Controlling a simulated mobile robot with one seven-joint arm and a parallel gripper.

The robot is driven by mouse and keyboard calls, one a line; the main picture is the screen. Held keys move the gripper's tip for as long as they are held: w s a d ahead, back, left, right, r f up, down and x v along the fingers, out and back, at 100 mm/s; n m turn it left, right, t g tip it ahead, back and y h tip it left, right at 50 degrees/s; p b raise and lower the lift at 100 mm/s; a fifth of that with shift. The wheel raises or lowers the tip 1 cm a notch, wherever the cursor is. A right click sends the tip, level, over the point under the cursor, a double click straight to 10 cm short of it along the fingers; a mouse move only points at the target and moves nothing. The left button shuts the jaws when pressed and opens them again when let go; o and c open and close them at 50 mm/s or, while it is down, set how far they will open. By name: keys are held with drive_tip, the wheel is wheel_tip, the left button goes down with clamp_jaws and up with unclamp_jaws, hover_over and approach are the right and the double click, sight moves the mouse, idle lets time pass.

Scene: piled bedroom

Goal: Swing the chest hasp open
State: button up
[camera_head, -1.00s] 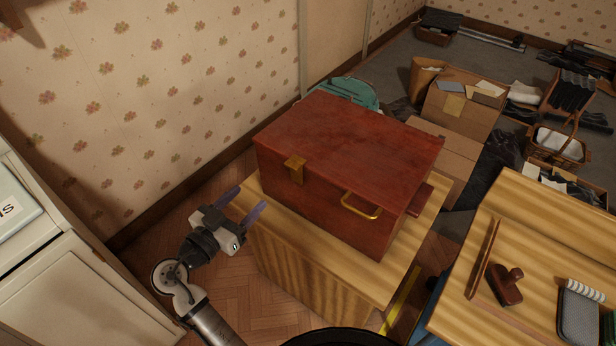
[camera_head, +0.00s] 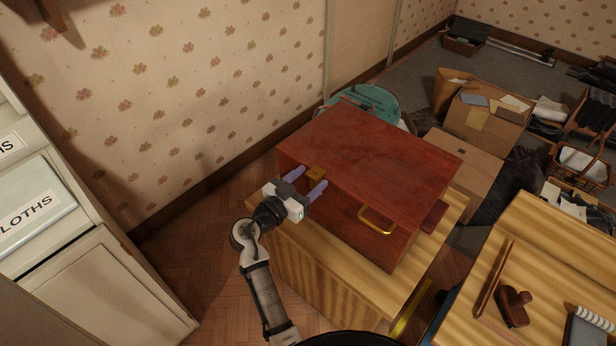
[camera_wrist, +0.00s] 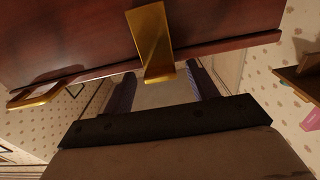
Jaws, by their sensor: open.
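The red-brown wooden chest (camera_head: 375,160) sits on a pale wooden cabinet in the head view. Its brass hasp (camera_head: 315,172) is at the upper edge of the front side, left of the brass handle (camera_head: 377,219). My gripper (camera_head: 314,177) is open, with its two purple fingers pointing at the chest on either side of the hasp. In the wrist view the hasp (camera_wrist: 150,40) runs down between the gripper's fingers (camera_wrist: 160,72), with the chest (camera_wrist: 70,35) above. I cannot tell whether the fingers touch the hasp or how far it is swung.
The wooden cabinet (camera_head: 320,270) carries the chest. A pale labelled drawer unit (camera_head: 90,290) stands at the left. A wooden desk (camera_head: 560,255) holding a stamp (camera_head: 514,306) is at the right. Cardboard boxes (camera_head: 460,170) lie behind. Wood floor shows between the drawer unit and cabinet.

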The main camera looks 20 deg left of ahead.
drive_tip(key=shift+w, duration=0.1)
clamp_jaws()
idle(0.4)
drive_tip(key=shift+a+f+b, duration=0.1)
drive_tip(key=shift+f+b, duration=0.1)
drive_tip(key=shift+b, duration=0.45)
